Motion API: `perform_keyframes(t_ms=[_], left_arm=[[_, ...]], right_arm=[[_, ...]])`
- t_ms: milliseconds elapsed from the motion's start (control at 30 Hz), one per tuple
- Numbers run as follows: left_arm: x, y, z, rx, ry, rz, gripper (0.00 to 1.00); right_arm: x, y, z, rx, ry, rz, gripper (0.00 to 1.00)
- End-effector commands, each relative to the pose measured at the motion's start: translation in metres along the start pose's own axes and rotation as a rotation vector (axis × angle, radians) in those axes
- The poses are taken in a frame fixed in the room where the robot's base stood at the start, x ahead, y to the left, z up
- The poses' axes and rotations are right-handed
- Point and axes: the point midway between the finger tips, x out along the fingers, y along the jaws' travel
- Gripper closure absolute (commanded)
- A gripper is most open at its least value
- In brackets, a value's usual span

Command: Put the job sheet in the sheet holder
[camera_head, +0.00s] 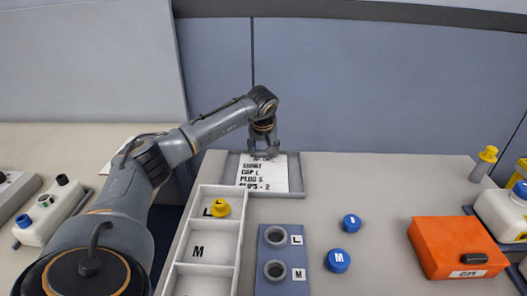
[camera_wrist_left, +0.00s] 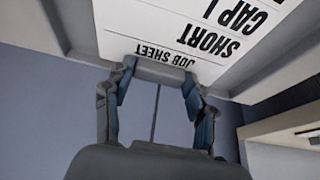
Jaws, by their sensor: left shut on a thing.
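The job sheet (camera_head: 265,176) is a white sheet with black printed lines. It lies within the grey, rimmed sheet holder (camera_head: 298,176) at the back of the table; whether it rests flat on the holder's floor I cannot tell. My left gripper (camera_head: 264,153) is at the sheet's far edge, pointing down. In the left wrist view the sheet (camera_wrist_left: 185,25) shows its "JOB SHEET" heading close to the fingertips, and my left gripper (camera_wrist_left: 157,75) is shut on a grey strip at that edge. My right gripper is out of view.
A white divided tray (camera_head: 210,240) with a yellow cap (camera_head: 220,208) stands in front of the holder. Beside it are a blue-grey block (camera_head: 283,258) with two rings and two blue caps (camera_head: 338,260). An orange box (camera_head: 455,247) lies at right. A blue-grey partition (camera_head: 390,85) rises behind.

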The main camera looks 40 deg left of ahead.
Motion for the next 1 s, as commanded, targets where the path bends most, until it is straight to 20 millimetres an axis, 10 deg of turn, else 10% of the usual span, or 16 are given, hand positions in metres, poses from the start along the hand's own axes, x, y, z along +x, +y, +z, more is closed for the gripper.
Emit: perform_keyframes(t_ms=[33,67,167,567,1000], left_arm=[[0.002,0.000,0.001,0.000,-0.001,-0.001,0.76],[0.002,0.000,0.001,0.000,-0.001,-0.001,0.38],[0.002,0.000,0.001,0.000,-0.001,-0.001,0.22],[-0.004,0.000,-0.001,-0.001,0.000,0.000,0.22],[-0.090,0.000,-0.002,0.000,0.003,0.001,0.22]], right_arm=[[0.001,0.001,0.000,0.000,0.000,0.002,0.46],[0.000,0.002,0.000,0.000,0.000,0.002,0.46],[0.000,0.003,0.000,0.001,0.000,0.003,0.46],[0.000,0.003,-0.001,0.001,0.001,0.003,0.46],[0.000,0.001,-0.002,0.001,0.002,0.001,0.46]])
